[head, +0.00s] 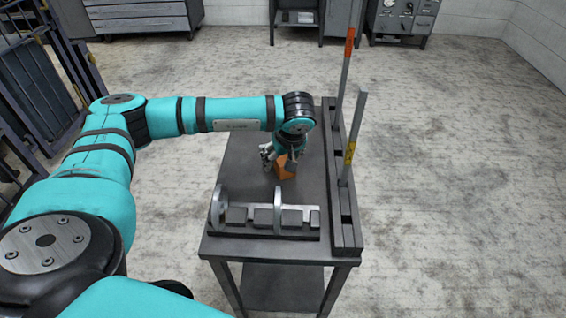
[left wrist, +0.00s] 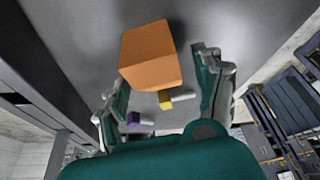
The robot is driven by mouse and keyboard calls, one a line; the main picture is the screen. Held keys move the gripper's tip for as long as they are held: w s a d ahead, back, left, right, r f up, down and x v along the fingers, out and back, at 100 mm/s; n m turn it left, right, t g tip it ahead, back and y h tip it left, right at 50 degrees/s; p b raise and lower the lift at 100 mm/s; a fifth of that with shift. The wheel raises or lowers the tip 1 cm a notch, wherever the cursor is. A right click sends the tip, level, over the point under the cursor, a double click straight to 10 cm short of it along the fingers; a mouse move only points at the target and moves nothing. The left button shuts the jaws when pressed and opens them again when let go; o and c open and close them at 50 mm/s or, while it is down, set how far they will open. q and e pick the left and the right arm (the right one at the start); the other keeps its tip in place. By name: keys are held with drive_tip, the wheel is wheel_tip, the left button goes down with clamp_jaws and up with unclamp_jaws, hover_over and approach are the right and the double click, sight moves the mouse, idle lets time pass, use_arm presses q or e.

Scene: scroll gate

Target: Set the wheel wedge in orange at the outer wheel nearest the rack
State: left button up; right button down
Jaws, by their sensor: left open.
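The orange wedge (head: 285,170) stands on the dark table (head: 238,160), behind the wheels, partly hidden by my left gripper (head: 279,160). In the left wrist view the orange wedge (left wrist: 150,55) shows as a large block near the fingertips of my left gripper (left wrist: 160,78). The fingers are spread apart; I cannot tell whether either touches it. Two silver wheels, a left one (head: 217,208) and a right one (head: 278,210), stand upright at the table's near side. My right gripper is not in view.
A dark slotted rail (head: 345,228) runs along the table's right edge, with a tall post (head: 345,75) and a shorter post (head: 354,135). Dark blocks (head: 264,217) sit by the wheels.

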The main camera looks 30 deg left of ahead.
use_arm(q)
clamp_jaws()
idle(0.3)
